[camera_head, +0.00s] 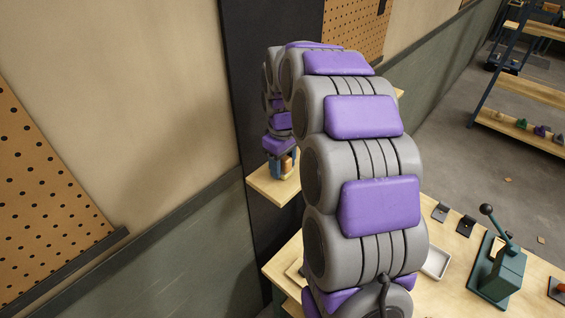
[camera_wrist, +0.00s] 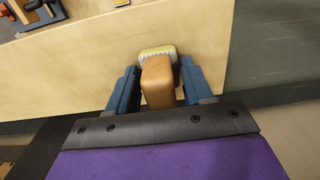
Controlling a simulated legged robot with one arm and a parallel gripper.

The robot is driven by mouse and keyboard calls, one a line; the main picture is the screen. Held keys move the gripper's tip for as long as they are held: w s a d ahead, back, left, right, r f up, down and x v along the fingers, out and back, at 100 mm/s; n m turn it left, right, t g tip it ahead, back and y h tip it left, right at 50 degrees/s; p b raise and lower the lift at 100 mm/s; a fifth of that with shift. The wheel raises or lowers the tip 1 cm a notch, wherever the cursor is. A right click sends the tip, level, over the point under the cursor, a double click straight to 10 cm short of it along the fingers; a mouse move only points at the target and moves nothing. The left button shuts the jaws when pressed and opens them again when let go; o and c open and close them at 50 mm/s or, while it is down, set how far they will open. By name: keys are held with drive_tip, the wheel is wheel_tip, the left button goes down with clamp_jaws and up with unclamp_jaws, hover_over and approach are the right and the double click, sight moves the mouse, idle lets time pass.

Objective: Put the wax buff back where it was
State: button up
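The wax buff is a tan wooden block (camera_wrist: 158,84) with a pale, yellowish fuzzy pad at its far end. In the wrist view it sits between the two blue fingers of my gripper (camera_wrist: 159,64), which close on its sides. In the head view, my gripper (camera_head: 283,168) is small and partly behind my arm, with the orange-tan buff showing between its fingers. It is at a small wooden wall shelf (camera_head: 268,188). I cannot tell whether the buff touches the shelf.
A workbench (camera_head: 455,215) at lower right carries a green lever press (camera_head: 503,272), a white tray (camera_head: 436,263) and small dark brackets. Pegboards (camera_head: 45,190) hang on the wall. A rack (camera_head: 520,90) stands at far right. My arm hides much of the middle.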

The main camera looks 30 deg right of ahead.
drive_tip(key=shift+o, duration=1.3)
drive_tip(key=shift+r, duration=0.1)
wheel_tip(320, 180, up, 12)
drive_tip(key=shift+r+b, duration=0.1)
drive_tip(key=shift+b, duration=0.35)
drive_tip(key=shift+a, duration=0.15)
drive_tip(key=s+a+f+m+g, duration=0.1)
drive_tip(key=s+a+f, duration=0.1)
drive_tip(key=s+a, duration=0.45)
drive_tip(key=s+a+f+m, duration=0.15)
drive_tip(key=s+a, duration=0.25)
drive_tip(key=s, duration=0.6)
drive_tip(key=s+a+f, duration=0.1)
drive_tip(key=s+f, duration=0.3)
drive_tip(key=s, duration=0.4)
drive_tip(key=s+a+f+m, duration=0.1)
drive_tip(key=s+f, duration=0.3)
drive_tip(key=s, duration=0.4)
drive_tip(key=shift+a+f+g, duration=0.25)
drive_tip(key=shift+a+g, duration=0.15)
drive_tip(key=shift+a, duration=0.3)
drive_tip(key=shift+w+f+m, duration=0.1)
drive_tip(key=shift+m, duration=0.15)
